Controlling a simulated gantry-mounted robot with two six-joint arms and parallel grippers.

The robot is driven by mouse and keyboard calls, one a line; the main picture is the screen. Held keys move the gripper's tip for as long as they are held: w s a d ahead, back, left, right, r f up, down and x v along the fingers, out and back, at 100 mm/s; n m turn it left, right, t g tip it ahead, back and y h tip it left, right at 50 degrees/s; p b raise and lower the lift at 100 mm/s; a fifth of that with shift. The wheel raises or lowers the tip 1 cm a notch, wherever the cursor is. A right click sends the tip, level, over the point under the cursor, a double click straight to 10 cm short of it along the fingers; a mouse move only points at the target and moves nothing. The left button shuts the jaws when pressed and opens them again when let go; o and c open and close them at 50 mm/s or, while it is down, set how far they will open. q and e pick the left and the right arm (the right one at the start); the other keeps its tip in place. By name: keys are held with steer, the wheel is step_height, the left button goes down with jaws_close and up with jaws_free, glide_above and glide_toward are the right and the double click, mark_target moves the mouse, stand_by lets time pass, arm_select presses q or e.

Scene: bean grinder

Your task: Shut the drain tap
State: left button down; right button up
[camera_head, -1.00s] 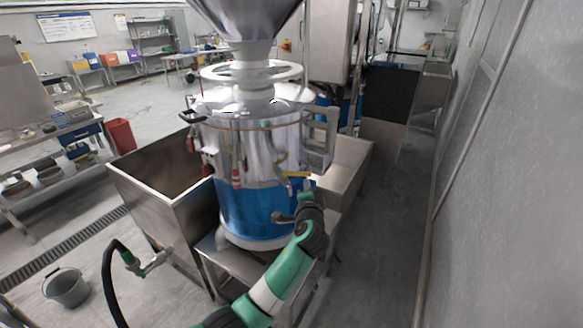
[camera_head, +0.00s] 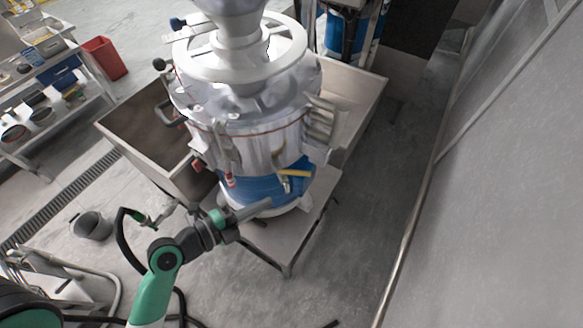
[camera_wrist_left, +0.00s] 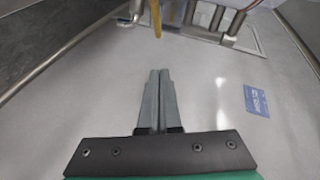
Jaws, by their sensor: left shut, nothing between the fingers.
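The tap with a yellow lever (camera_head: 295,174) sits low on the front of the grinder's blue lower body (camera_head: 252,188). In the head view its lever lies nearly level, pointing right. A yellow strip, likely this lever (camera_wrist_left: 157,18), shows at the top of the left wrist view, beyond the fingertips. My left gripper (camera_head: 268,204) is shut and empty, below and left of the tap and apart from it. Its closed fingers (camera_wrist_left: 159,75) point forward in the wrist view. My right gripper is not in view.
A metal stand (camera_head: 285,237) carries the grinder. A grey bucket (camera_head: 91,226) stands on the floor. The floor right of the stand is clear.

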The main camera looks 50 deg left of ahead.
arm_select(q)
steer(key=p, duration=0.2)
glide_toward(304, 174)
steer(key=w+d, duration=0.3)
steer(key=shift+w+a+f, duration=0.4)
steer(key=shift+w+a, duration=0.25)
steer(key=shift+w+a+f, duration=0.45)
steer(key=shift+w+a, duration=0.2)
steer(key=shift+w, duration=0.05)
